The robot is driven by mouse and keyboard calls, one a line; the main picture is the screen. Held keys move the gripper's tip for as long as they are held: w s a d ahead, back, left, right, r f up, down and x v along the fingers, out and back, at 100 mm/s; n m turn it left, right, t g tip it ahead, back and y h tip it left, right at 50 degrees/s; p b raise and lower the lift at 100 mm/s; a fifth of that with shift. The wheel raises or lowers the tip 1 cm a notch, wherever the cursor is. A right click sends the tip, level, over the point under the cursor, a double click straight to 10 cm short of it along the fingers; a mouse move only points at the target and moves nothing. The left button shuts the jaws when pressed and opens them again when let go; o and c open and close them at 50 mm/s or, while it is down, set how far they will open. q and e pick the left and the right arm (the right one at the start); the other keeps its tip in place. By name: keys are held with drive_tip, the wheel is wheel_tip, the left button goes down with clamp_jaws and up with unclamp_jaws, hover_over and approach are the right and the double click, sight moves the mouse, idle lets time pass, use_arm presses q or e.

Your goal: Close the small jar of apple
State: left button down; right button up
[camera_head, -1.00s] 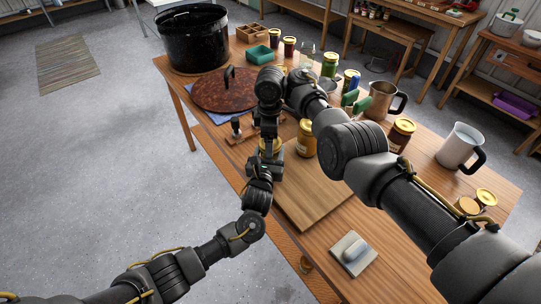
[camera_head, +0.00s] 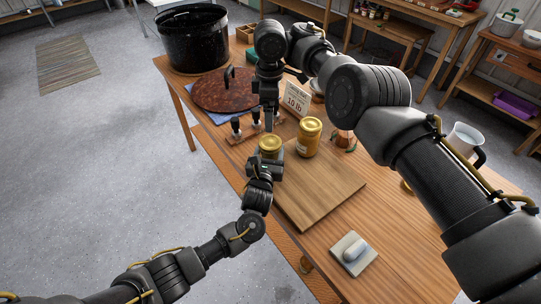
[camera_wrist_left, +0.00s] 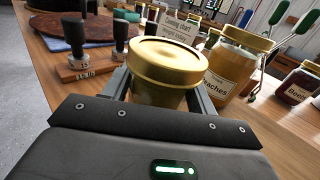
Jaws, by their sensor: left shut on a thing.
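A small jar with a gold lid (camera_head: 270,143) stands in my left gripper (camera_head: 268,160) at the near edge of the table. In the left wrist view the gold lid (camera_wrist_left: 166,60) sits on top of the jar and looks about level, between my two fingers (camera_wrist_left: 162,98). The jar's label is hidden, so I cannot read its contents. My left gripper is shut on this jar. My right gripper (camera_head: 270,118) points down above and beyond the jar, apart from the lid. Its fingers are too dark and overlapped to tell whether they are open.
A gold-lidded peaches jar (camera_head: 308,138) stands close right of the held jar. A wooden rack with black-handled tools (camera_head: 245,132) and a card sign (camera_head: 297,98) are behind.

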drive_tip(key=shift+r, duration=0.5)
use_arm(q)
drive_tip(key=shift+c, duration=1.9)
unclamp_jaws()
drive_tip(key=shift+s, duration=0.1)
drive_tip(key=s, duration=0.3)
drive_tip(key=s+a, duration=0.1)
drive_tip(key=s, duration=0.3)
drive_tip(key=s+a, duration=0.1)
drive_tip(key=s, duration=0.2)
drive_tip(key=shift+s, duration=0.2)
use_arm(e)
drive_tip(key=shift+r, duration=0.2)
